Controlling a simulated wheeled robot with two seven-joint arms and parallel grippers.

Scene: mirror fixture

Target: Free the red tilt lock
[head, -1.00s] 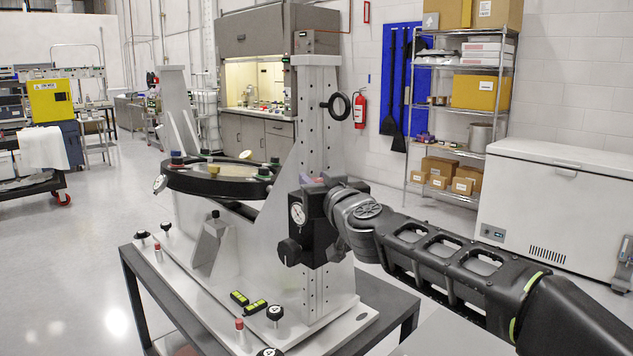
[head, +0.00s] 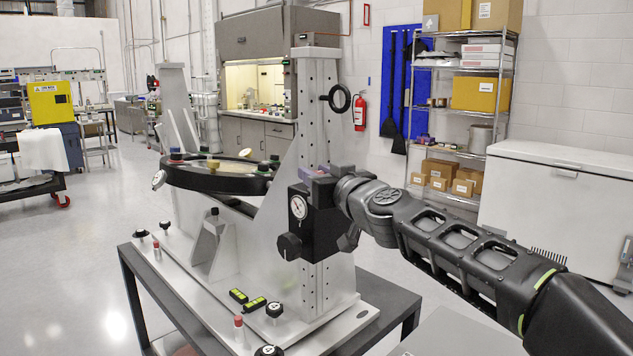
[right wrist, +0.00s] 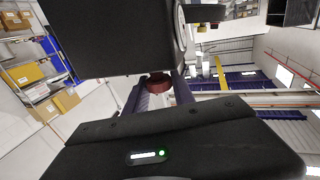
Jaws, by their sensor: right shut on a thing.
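The red tilt lock shows as a dark red round knob (right wrist: 158,83) in the right wrist view, between the two purplish fingers of my right gripper (right wrist: 160,92). The fingers are shut on it. In the head view my right gripper (head: 322,172) is at the top of a black block (head: 322,232) on the near post, and it hides the lock there. The block carries a white dial gauge (head: 298,207) and a black side knob (head: 289,246). My left gripper is not in view.
A grey post (head: 318,110) with a black ring (head: 340,98) rises behind the block. A round black-rimmed mirror frame (head: 215,182) sits left of it. Red-topped pins, black knobs and two yellow-green levels stand on the fixture's base. Open floor lies left.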

